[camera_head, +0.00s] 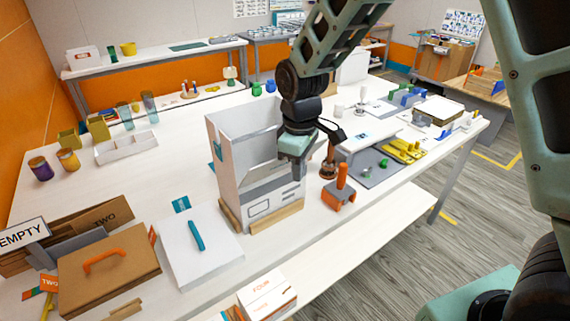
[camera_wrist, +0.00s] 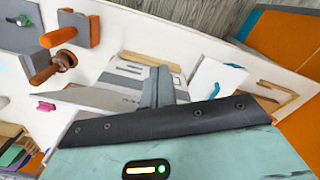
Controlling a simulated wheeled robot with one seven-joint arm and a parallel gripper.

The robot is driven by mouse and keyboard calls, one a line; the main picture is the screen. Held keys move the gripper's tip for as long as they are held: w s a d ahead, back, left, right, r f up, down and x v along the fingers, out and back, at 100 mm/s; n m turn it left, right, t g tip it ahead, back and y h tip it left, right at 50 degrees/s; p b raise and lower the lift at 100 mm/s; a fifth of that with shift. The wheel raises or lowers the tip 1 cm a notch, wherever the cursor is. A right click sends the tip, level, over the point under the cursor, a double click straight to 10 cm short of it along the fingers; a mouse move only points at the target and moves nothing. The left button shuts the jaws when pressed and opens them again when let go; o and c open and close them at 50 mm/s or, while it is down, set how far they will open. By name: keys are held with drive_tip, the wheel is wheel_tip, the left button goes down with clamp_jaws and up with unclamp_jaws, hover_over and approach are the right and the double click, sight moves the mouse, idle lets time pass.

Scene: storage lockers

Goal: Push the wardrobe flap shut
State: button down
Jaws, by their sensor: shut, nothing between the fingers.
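The wardrobe is a white, tall open-topped box (camera_head: 228,160) standing on wooden strips in the middle of the white table. A grey-white flap (camera_head: 262,184) slants across its upper front, partly hidden by my gripper. Its lower front bears printed lines. In the wrist view the flap (camera_wrist: 98,97) shows as a pale panel left of the fingers, with the printed front (camera_wrist: 132,72) beyond. My gripper (camera_head: 294,173) is over the wardrobe's right front side. Its fingers (camera_wrist: 158,82) are together and empty. I cannot tell whether they touch the flap.
An orange upright handle on a block (camera_head: 340,194) stands close to the wardrobe's right. A white lidded board with a blue handle (camera_head: 200,248) lies to its left. A brown box (camera_head: 108,266) is farther left. A grey mat (camera_head: 375,172) lies at right.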

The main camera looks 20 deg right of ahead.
drive_tip(key=shift+w+a+r+p, duration=0.15)
drive_tip(key=shift+w+a+p, duration=0.1)
drive_tip(key=shift+w, duration=0.35)
drive_tip(key=shift+w+a+r+p, duration=0.15)
drive_tip(key=shift+w+p, duration=0.15)
drive_tip(key=shift+w, duration=0.25)
drive_tip(key=shift+w+a+r+p, duration=0.15)
drive_tip(key=shift+w+p, duration=0.1)
drive_tip(key=shift+w, duration=0.35)
drive_tip(key=shift+w+a+r+p, duration=0.3)
drive_tip(key=shift+w+r+p, duration=0.45)
drive_tip(key=shift+w, duration=0.2)
drive_tip(key=shift+w+a+r+p, duration=0.15)
drive_tip(key=shift+w+a+p, duration=0.15)
drive_tip(key=shift+w, duration=0.4)
drive_tip(key=shift+w+a+r+p, duration=0.2)
drive_tip(key=shift+w+p, duration=0.25)
drive_tip(key=shift+w, duration=0.2)
drive_tip(key=shift+w+a+r+p, duration=0.2)
drive_tip(key=shift+w+p, duration=0.15)
drive_tip(key=shift+w, duration=0.35)
drive_tip(key=s+d+r+p, duration=0.1)
drive_tip(key=s+r+p, duration=0.2)
drive_tip(key=r, duration=0.3)
drive_tip(key=shift+s+d, duration=0.15)
drive_tip(key=shift+s, duration=0.3)
